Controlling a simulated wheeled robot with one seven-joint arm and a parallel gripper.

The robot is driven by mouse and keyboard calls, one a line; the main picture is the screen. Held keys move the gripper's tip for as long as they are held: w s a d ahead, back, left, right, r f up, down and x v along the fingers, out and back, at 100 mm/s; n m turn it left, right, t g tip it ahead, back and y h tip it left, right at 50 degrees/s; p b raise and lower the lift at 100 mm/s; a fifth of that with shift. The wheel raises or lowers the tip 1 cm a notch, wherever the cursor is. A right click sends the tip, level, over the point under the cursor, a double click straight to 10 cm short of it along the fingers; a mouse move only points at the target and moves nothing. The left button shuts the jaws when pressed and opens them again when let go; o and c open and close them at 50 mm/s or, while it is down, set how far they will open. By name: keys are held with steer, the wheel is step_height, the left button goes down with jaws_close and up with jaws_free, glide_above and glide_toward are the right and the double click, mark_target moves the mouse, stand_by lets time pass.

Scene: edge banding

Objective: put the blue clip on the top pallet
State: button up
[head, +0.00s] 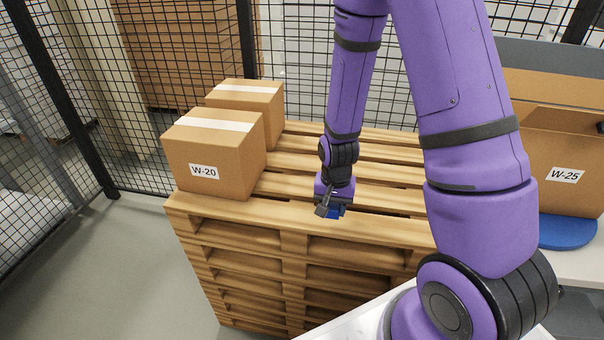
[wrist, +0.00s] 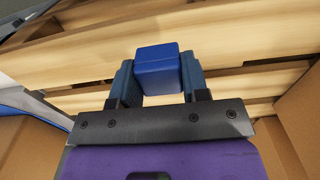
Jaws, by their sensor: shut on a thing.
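The blue clip (wrist: 158,68) is a small blue block between the two fingers of my gripper (wrist: 158,84) in the wrist view. My gripper is shut on it. In the head view my gripper (head: 332,211) is over the front part of the top pallet (head: 385,223), with a bit of the blue clip (head: 334,212) showing at its fingertips. The top pallet is the wooden slatted top of a stack. I cannot tell whether the clip touches the slats.
Two cardboard boxes stand at the pallet's left, the front one marked W-20 (head: 215,155) and another box (head: 247,105) behind. A box marked W-25 (head: 570,150) stands at the right by a blue disc (head: 567,232). A mesh fence (head: 290,60) runs behind. Slats around my gripper are bare.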

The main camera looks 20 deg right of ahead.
glide_above(286, 205)
steer(key=shift+f, duration=2.5)
steer(key=shift+f, duration=0.15)
steer(key=o, duration=0.9)
